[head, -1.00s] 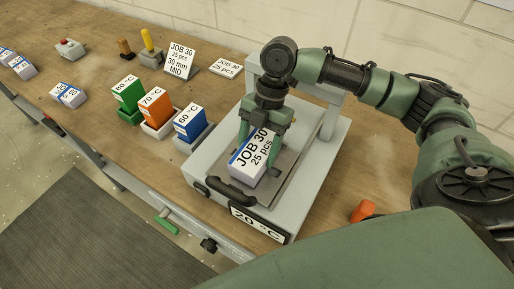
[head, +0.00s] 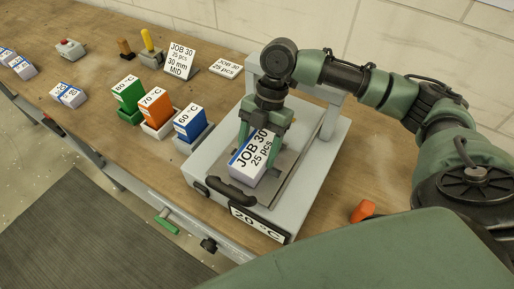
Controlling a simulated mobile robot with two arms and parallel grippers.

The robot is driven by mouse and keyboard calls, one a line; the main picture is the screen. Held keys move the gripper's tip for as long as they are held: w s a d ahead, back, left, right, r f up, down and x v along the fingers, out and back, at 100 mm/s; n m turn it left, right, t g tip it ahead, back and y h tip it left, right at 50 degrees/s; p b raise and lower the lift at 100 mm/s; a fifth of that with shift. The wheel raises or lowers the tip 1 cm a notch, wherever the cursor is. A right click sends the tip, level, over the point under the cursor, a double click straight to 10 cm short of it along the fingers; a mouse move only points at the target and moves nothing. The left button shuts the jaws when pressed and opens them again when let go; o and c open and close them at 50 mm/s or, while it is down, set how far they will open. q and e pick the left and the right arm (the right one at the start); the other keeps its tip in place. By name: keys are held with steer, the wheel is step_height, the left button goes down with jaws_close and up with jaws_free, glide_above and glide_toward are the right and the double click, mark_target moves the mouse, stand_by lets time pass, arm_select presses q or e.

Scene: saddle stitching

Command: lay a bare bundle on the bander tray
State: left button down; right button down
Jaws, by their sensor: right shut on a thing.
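A bundle (head: 252,161) with a white top marked JOB 30, 25 pcs and a blue stripe sits on the metal tray (head: 284,171) of the grey bander (head: 316,158). I see no band around it, though the fingers cover part of its sides. My right gripper (head: 263,148) comes down from above and is shut on this bundle, one finger on each side. The bander's front display (head: 257,222) reads 20 °C. My left gripper is not in view.
Green (head: 128,93), orange (head: 155,107) and blue (head: 190,123) temperature blocks stand in holders left of the bander. Small bundles (head: 68,95) lie farther left. An orange object (head: 362,211) lies right of the bander.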

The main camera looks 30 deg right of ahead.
mark_target(258, 146)
steer(key=shift+f, duration=0.25)
steer(key=shift+c, duration=1.2)
jaws_free()
steer(key=b+v, duration=0.1)
steer(key=v, duration=0.6)
steer(key=shift+w+r+b, duration=0.1)
steer(key=shift+r+b, duration=0.2)
steer(key=shift+d+r+p, duration=0.1)
steer(key=shift+r+p, duration=0.4)
steer(key=shift+r, duration=0.05)
step_height(258, 146, up, 7)
steer(key=p, duration=0.8)
